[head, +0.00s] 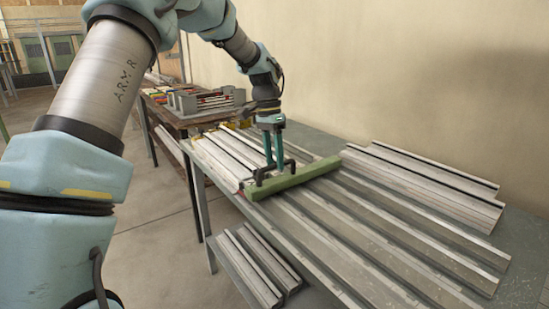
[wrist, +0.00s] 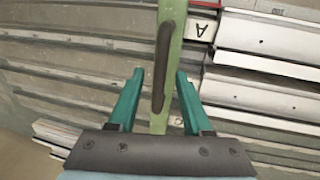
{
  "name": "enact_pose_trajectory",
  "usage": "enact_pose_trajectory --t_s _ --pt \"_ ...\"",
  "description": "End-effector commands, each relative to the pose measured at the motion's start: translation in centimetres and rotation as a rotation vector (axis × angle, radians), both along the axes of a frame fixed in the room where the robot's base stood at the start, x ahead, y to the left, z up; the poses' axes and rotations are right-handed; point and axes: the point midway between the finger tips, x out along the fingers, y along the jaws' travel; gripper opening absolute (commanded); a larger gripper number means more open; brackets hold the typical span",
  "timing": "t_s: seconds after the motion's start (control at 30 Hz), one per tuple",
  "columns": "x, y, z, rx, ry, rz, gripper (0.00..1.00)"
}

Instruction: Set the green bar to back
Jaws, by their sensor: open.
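The green bar (head: 300,177) lies across the metal profiles on the bench in the head view. It has dark handles on it. In the wrist view the green bar (wrist: 176,60) runs up the middle, with one dark handle (wrist: 163,66) along it. My gripper (head: 274,165) is over the bar near its left part. In the wrist view my gripper's (wrist: 154,98) two teal fingers stand apart, one on each side of the bar. I cannot tell whether they touch it.
Long metal profiles (head: 400,255) cover much of the bench. A stack of profiles (head: 430,185) lies at the right by the wall. A grey rack with coloured items (head: 208,100) stands on a bench behind. More profiles (head: 250,262) lie low under the front edge.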

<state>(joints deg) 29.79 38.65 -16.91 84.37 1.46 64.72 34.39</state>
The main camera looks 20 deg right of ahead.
Motion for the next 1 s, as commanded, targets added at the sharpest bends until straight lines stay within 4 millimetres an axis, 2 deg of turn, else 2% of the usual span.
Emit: enact_pose_trajectory --t_s 0.07,0.47,1.0 --pt "0.00 0.00 0.01 0.000 0.000 0.000 0.46" --pt "0.01 0.00 0.03 0.000 0.000 0.000 0.01" --pt "0.01 0.00 0.05 0.000 0.000 0.000 0.00"
